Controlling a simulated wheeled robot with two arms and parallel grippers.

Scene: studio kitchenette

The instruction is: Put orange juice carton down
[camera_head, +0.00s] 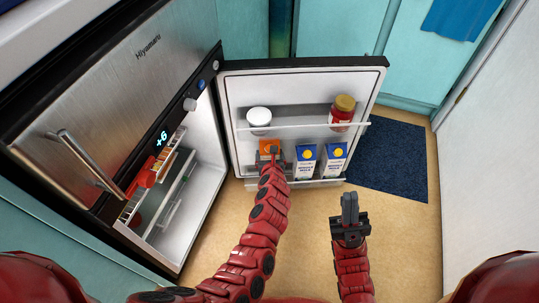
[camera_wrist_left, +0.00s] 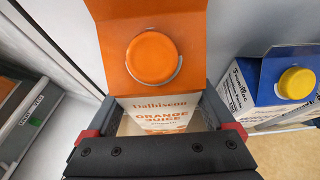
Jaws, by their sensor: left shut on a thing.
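The orange juice carton (camera_head: 268,146) has an orange top and stands upright at the lower shelf of the open fridge door (camera_head: 300,85). In the left wrist view the carton (camera_wrist_left: 160,110) shows its orange cap and label between the fingers. My left gripper (camera_head: 271,160) is shut on the carton and hides much of its body. Whether the carton's base touches the shelf floor is hidden. My right gripper (camera_head: 350,205) is empty, with its fingers together, in front of the door at the lower right.
Two blue-topped milk cartons (camera_head: 305,160) (camera_head: 334,160) stand just right of the juice carton. A white-lidded jar (camera_head: 259,120) and a red jar (camera_head: 342,112) are on the shelf above. The fridge interior (camera_head: 200,170) is open at left. A dark mat (camera_head: 392,160) lies right of the door.

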